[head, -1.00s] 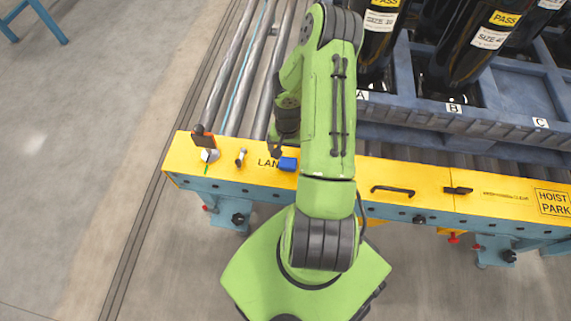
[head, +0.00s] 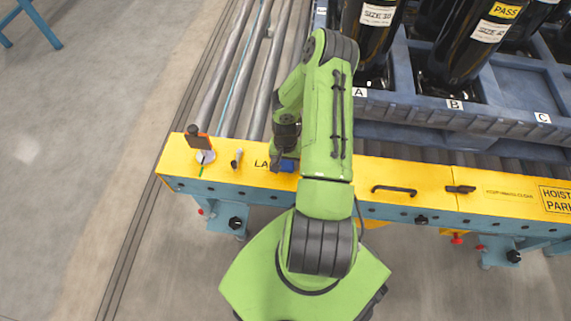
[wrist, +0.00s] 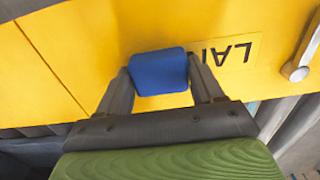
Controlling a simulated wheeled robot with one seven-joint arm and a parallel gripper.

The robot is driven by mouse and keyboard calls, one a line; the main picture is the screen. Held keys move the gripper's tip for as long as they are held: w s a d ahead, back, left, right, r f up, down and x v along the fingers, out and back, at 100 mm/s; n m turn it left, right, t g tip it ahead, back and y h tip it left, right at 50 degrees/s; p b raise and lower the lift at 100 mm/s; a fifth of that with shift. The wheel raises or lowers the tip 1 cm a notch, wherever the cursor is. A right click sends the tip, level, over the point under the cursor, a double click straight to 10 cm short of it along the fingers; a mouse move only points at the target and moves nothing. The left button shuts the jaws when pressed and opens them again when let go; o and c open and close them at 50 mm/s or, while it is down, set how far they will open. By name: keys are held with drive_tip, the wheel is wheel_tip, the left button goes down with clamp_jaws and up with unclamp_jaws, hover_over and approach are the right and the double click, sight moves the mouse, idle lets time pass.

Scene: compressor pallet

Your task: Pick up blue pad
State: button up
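The blue pad (wrist: 160,72) lies at the yellow deck's surface, beside the black lettering that starts "LA". In the head view the blue pad (head: 284,166) is partly covered by my gripper (head: 280,160). In the wrist view my gripper (wrist: 159,78) has one finger at each side of the pad, with no clear gap showing. I cannot tell whether the fingers press on the pad or only stand around it. The pad looks level and shows no clear lift off the deck.
A small metal part (head: 237,158) and an upright orange-and-black device (head: 199,141) stand left of the pad. A black handle (head: 394,190) is to the right on the deck. Rollers (head: 232,70) run behind. A blue pallet (head: 430,106) holds black cylinders.

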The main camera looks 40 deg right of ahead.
sight(286, 163)
drive_tip(key=c, duration=0.3)
drive_tip(key=shift+r, duration=0.1)
wheel_tip(286, 163, up, 10)
drive_tip(key=p, duration=0.3)
drive_tip(key=shift+p, duration=0.3)
